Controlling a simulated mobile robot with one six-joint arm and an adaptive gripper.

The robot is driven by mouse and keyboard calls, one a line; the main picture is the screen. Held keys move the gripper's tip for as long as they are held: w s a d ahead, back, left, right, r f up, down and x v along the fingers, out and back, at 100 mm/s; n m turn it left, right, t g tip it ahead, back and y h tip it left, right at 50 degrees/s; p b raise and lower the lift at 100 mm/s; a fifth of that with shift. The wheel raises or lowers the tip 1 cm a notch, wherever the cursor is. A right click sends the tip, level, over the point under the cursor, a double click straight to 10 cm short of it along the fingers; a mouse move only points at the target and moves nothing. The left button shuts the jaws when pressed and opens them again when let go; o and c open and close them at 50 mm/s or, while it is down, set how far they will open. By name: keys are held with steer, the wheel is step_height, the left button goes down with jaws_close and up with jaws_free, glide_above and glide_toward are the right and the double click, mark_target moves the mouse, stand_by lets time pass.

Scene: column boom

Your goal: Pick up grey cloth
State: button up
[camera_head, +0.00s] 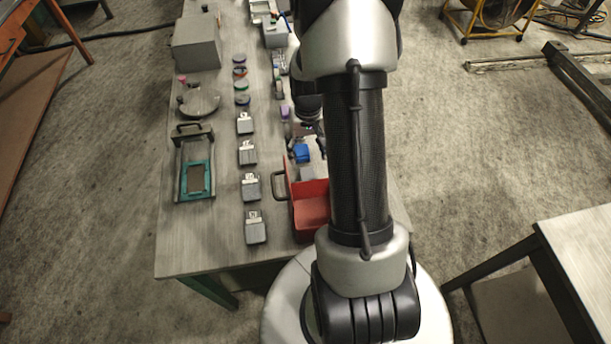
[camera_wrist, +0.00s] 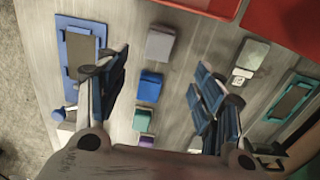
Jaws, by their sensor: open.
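The grey cloth (camera_wrist: 160,43) looks like a small folded grey square lying flat on the table in the wrist view. In the head view a grey patch (camera_head: 307,173) beside the red bin appears to be the same cloth, partly hidden by my arm. My gripper (camera_wrist: 158,72) is open and empty above the table. In the wrist view the cloth lies between and just beyond its fingertips, apart from them. A blue folded piece (camera_wrist: 149,88) lies between the fingers, nearer the palm. In the head view my gripper (camera_head: 308,130) is mostly hidden behind the arm.
A red bin (camera_head: 309,212) stands close to the grey cloth. Green (camera_wrist: 143,119) and purple (camera_wrist: 147,141) pieces continue the row. A blue-framed board (camera_wrist: 75,62) lies left, a label-bearing grey item (camera_wrist: 250,56) right. Several similar items line the table (camera_head: 180,250).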

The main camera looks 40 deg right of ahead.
mark_target(308, 174)
step_height(308, 174, down, 12)
steer(key=shift+d+r+b, duration=0.1)
steer(key=shift+r+b, duration=0.1)
steer(key=shift+b, duration=1.05)
steer(key=shift+c, duration=0.4)
steer(key=c, duration=1.1)
steer(key=shift+o, duration=0.2)
steer(key=shift+r, duration=0.15)
